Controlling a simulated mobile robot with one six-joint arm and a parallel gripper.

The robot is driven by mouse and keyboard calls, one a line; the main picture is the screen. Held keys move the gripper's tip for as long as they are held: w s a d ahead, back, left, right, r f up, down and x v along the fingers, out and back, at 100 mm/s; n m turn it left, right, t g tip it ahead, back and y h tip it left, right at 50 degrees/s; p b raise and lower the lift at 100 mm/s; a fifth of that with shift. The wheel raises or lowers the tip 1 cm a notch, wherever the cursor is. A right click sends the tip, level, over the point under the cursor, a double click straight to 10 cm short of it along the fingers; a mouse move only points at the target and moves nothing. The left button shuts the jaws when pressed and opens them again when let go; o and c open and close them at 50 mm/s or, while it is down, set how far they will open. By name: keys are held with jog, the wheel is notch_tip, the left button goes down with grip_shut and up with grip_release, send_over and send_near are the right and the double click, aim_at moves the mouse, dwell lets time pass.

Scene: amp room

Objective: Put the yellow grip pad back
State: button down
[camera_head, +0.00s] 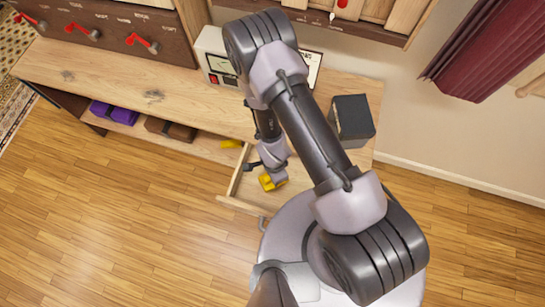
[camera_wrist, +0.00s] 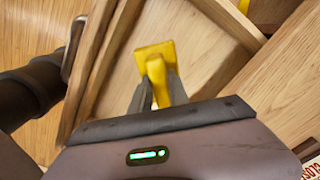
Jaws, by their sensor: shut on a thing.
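A yellow grip pad (camera_head: 268,182) is held at the tip of my gripper (camera_head: 275,178), over the open wooden drawer (camera_head: 232,202). In the wrist view the yellow pad (camera_wrist: 152,55) has a flat head and a narrower part that sits between the dark fingers of my gripper (camera_wrist: 160,92). The drawer's bare floor (camera_wrist: 205,45) lies beyond it. I cannot tell whether the pad touches the drawer floor. Another yellow piece (camera_head: 231,144) shows on the shelf left of the drawer; a small yellow bit (camera_wrist: 243,5) shows at the wrist view's top edge.
The wooden bench (camera_head: 130,83) runs along the wall, with a white meter box (camera_head: 215,67) and a dark box (camera_head: 352,119) on it. Purple (camera_head: 114,113) and brown (camera_head: 171,129) items lie on the shelf below. Drawer walls stand close to my gripper. The floor at lower left is clear.

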jog(key=f, duration=0.3)
jog(key=f+b, duration=0.1)
jog(key=f, duration=0.2)
jog(key=f+b, duration=0.1)
jog(key=f, duration=0.3)
jog(key=shift+s, duration=0.25)
jog(key=shift+r, duration=0.15)
jog(key=c, duration=1.3)
grip_release()
jog(key=shift+o, duration=0.2)
